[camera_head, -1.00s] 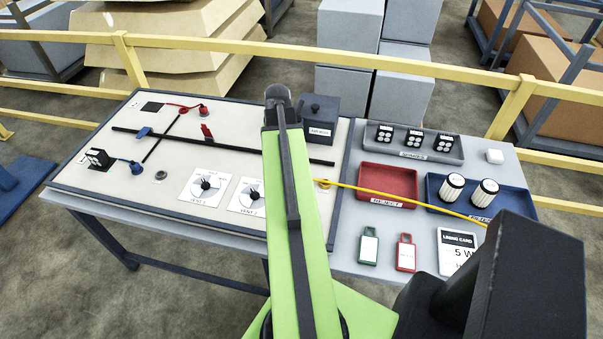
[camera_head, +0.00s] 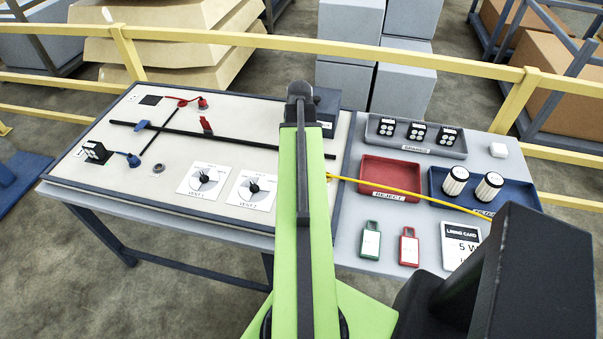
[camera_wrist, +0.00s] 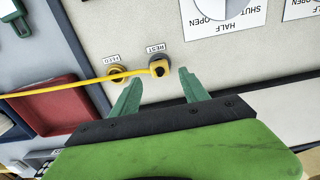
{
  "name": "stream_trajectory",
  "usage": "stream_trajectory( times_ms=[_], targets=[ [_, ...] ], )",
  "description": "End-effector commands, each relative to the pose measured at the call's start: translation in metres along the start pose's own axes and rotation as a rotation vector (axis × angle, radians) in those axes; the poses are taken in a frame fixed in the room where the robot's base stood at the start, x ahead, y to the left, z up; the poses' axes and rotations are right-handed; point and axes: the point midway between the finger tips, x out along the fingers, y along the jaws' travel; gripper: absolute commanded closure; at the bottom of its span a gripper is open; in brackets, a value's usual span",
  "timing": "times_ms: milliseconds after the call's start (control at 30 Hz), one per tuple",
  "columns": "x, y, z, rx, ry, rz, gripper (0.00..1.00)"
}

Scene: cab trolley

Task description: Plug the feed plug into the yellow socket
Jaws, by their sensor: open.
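The feed plug (camera_wrist: 159,68) is a dark-centred yellow plug at the spot labelled REST on the pale panel. Its yellow cable (camera_wrist: 65,88) runs left in the wrist view, across the yellow socket (camera_wrist: 117,74) beside the FEED label. My gripper (camera_wrist: 160,75) is open, with its two green fingers apart on either side of the plug in the picture. I cannot tell how far the fingertips stand off the panel.
The red reject tray (camera_head: 392,178) lies right of the panel, with the filter tray (camera_head: 440,198) beyond it. Green (camera_head: 371,240) and red (camera_head: 408,247) tags and a lining card (camera_head: 460,240) lie in front. Vent dials (camera_head: 204,178) are left of my arm. A yellow rail (camera_head: 400,60) runs behind.

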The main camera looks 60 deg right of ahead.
Motion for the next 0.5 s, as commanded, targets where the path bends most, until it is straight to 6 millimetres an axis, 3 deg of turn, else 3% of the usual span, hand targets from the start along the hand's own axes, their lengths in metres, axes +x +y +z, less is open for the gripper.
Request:
stream_trajectory(
  times_ms=[33,200,500],
  targets=[
    [0.017,0.0,0.0,0.0,0.0,0.0,0.47],
    [0.042,0.0,0.0,0.0,0.0,0.0,0.47],
    [0.058,0.001,0.0,0.001,0.0,0.0,0.47]
  ],
)
